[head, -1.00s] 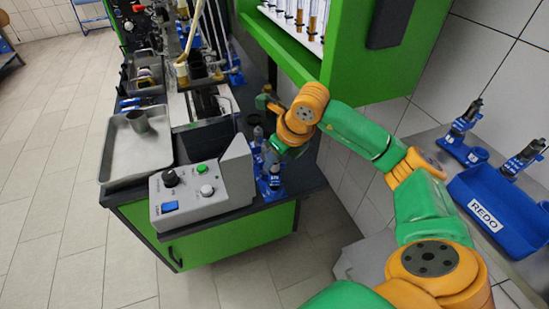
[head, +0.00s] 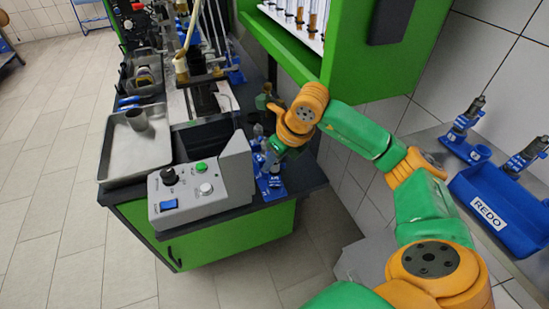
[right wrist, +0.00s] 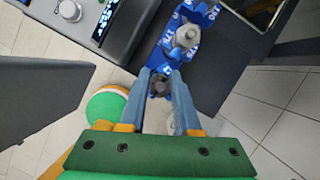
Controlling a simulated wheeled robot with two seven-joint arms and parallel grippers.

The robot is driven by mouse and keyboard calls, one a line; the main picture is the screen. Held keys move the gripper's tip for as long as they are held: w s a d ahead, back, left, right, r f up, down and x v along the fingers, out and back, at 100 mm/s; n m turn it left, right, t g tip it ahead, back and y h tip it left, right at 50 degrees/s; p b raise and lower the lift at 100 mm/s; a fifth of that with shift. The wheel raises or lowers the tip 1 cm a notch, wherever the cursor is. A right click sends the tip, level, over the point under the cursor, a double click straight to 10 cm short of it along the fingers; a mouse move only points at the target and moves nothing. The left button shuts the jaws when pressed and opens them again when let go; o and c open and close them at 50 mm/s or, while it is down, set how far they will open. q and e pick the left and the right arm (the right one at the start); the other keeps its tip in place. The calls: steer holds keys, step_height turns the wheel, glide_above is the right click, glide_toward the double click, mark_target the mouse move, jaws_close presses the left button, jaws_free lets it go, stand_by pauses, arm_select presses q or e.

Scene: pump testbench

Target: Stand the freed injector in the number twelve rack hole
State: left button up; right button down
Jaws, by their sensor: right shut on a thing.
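My right gripper (right wrist: 158,84) is shut on a dark injector (right wrist: 158,90), whose round top shows between the fingertips in the right wrist view. The held injector is over or in the near end of the blue rack (right wrist: 203,14); its lower end is hidden, so I cannot tell how deep it sits. Another injector (right wrist: 187,37), with a grey top, stands in the rack beyond it. In the head view my right gripper (head: 271,152) is low over the blue rack (head: 275,192) at the bench corner. The rack's hole numbers are too small to read. My left gripper is not in view.
A grey control box (head: 205,188) stands close left of the rack. A metal tray (head: 128,162) with a cup (head: 137,119) lies farther left. The green cabinet (head: 345,75) overhangs behind my right arm. A blue REDO bin (head: 505,205) is on the right table.

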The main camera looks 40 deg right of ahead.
steer(key=shift+f, duration=0.1)
steer(key=c, duration=0.9)
jaws_free()
steer(key=a+p+v, duration=0.1)
steer(key=p+v, duration=0.5)
steer(key=v, duration=0.5)
steer(key=shift+d, duration=0.45)
steer(key=shift+s, duration=0.1)
